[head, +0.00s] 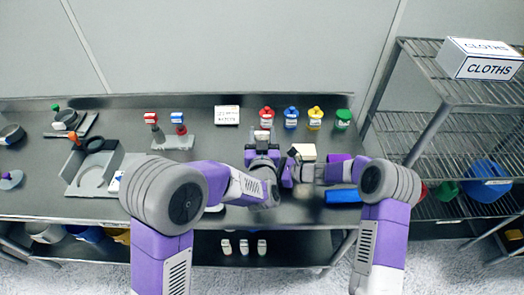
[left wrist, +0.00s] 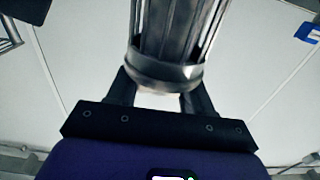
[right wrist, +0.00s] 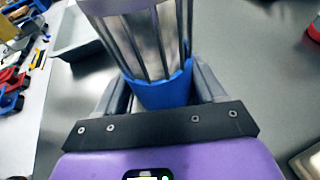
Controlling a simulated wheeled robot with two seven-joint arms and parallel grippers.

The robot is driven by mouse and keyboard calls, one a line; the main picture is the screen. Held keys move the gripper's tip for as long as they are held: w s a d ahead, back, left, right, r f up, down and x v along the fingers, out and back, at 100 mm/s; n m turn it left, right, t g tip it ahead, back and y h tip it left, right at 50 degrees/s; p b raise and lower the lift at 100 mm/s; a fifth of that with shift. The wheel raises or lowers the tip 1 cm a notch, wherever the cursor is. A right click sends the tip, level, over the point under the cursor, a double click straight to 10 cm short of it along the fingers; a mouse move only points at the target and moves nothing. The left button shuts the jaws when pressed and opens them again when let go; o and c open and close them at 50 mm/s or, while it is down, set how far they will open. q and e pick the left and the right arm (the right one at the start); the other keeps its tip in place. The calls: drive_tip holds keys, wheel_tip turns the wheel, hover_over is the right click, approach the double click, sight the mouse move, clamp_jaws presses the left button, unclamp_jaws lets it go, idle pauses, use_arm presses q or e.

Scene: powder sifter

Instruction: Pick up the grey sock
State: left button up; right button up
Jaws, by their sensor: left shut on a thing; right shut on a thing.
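In the left wrist view my left gripper (left wrist: 158,98) is shut on a dark ribbed cylinder (left wrist: 168,35) with a grey collar (left wrist: 163,72). In the right wrist view my right gripper (right wrist: 163,98) is shut on a pale ribbed cylinder (right wrist: 145,40) with a blue collar (right wrist: 163,90). I cannot tell whether either cylinder is or holds the grey sock. In the head view my left gripper (head: 264,152) and right gripper (head: 303,171) are close together over the steel bench, and my arms hide part of it.
Four-colour capped jars, red (head: 266,118) to green (head: 343,119), line the bench's back. A grey stand (head: 92,170) is at left. A blue block (head: 343,196) lies near the front edge. Several pale items (head: 244,246) are below. A wire rack (head: 425,125) stands right.

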use_arm(q)
wheel_tip(320, 180, up, 28)
idle(0.3)
use_arm(e)
drive_tip(key=o, duration=0.9)
drive_tip(key=shift+d, duration=0.1)
